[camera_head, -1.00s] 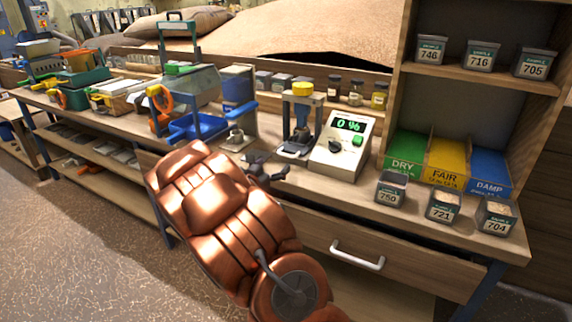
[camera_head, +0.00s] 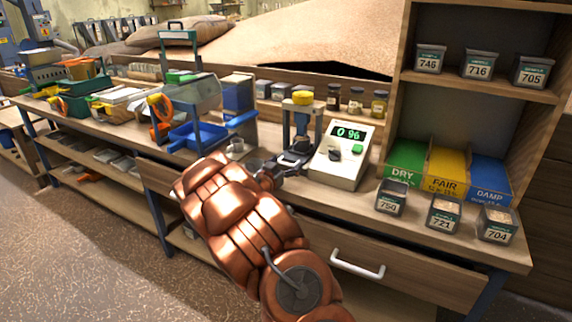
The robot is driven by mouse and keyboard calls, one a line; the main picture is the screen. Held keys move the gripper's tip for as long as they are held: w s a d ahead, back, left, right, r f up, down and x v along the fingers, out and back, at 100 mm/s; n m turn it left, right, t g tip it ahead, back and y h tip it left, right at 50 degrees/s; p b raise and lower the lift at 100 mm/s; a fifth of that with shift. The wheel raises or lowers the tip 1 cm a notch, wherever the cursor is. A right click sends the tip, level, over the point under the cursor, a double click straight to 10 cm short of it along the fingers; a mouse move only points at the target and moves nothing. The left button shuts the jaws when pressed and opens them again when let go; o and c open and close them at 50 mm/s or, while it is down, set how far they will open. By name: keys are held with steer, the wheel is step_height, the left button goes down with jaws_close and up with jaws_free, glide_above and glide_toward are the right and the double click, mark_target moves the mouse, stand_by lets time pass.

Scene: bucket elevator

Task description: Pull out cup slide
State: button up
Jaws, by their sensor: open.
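A tester with a yellow knob on top (camera_head: 302,97) stands on the bench, with a dark slide or base part (camera_head: 292,158) low at its front. My gripper (camera_head: 284,170) is at the front of this base, at bench height, with my copper arm reaching up from below. The jaws are open; the arm partly hides them, and I cannot tell whether they touch the slide. The meter (camera_head: 342,150) beside the tester has a green display.
A small metal cup (camera_head: 237,148) and a blue tray (camera_head: 197,136) are left of my gripper. Sample boxes (camera_head: 391,196) stand right, before the green, yellow and blue bins (camera_head: 447,170). A drawer with a white handle (camera_head: 357,263) is below the bench top.

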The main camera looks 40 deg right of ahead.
steer(key=shift+d, duration=0.1)
steer(key=c, duration=1.4)
steer(key=shift+s, duration=0.15)
